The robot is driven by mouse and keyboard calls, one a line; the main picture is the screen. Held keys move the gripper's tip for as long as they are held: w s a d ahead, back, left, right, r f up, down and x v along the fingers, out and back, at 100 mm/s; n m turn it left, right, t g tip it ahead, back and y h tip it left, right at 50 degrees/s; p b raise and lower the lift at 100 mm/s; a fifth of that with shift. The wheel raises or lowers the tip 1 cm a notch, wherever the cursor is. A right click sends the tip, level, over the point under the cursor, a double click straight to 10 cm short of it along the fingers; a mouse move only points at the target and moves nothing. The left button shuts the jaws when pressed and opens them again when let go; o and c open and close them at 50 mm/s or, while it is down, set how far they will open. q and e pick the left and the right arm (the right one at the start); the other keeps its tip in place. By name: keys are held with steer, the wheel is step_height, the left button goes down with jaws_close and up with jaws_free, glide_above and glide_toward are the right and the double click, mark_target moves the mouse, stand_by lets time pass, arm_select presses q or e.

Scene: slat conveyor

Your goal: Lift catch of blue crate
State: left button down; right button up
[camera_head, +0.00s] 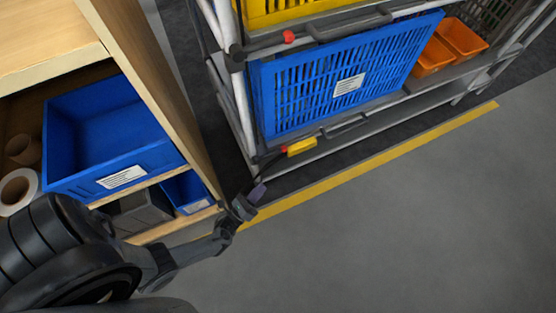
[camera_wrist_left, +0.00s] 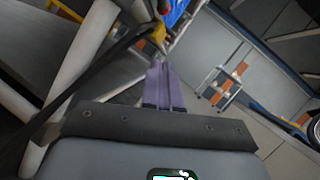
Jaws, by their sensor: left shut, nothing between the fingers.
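The blue slatted crate (camera_head: 390,52) with a white label stands on a shelf of the metal rack. A yellow catch (camera_head: 301,146) sits on the shelf rail just below the crate, near its left end. My left gripper (camera_head: 259,192), with purple fingers, is shut and empty, below and left of the catch and apart from it. In the left wrist view the shut fingers (camera_wrist_left: 163,85) point toward a yellow part (camera_wrist_left: 158,36), with a bit of blue (camera_wrist_left: 176,12) behind it. My right gripper is not in view.
A red catch (camera_head: 288,37) sits on the rail above, under a yellow crate (camera_head: 280,10). Orange bins (camera_head: 462,37) stand right of the blue crate. A wooden shelf unit with a blue bin (camera_head: 110,130) is at left. The grey floor at right is clear.

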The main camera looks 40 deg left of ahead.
mark_target(271, 154)
arm_select(q)
steer(key=x, duration=0.4)
steer(key=r+b+x, duration=0.1)
steer(key=x, duration=0.3)
steer(key=b+x, duration=0.1)
steer(key=x, duration=0.3)
steer(key=shift+s+a+r, duration=0.2)
steer(key=shift+s+a, duration=0.05)
steer(key=shift+a, duration=0.15)
steer(key=shift+w+a+r, duration=0.15)
steer(key=shift+a+r, duration=0.05)
steer(key=shift+r, duration=0.15)
steer(key=shift+w+a+r, duration=0.15)
steer(key=shift+w+r, duration=0.05)
steer(key=shift+r, duration=0.2)
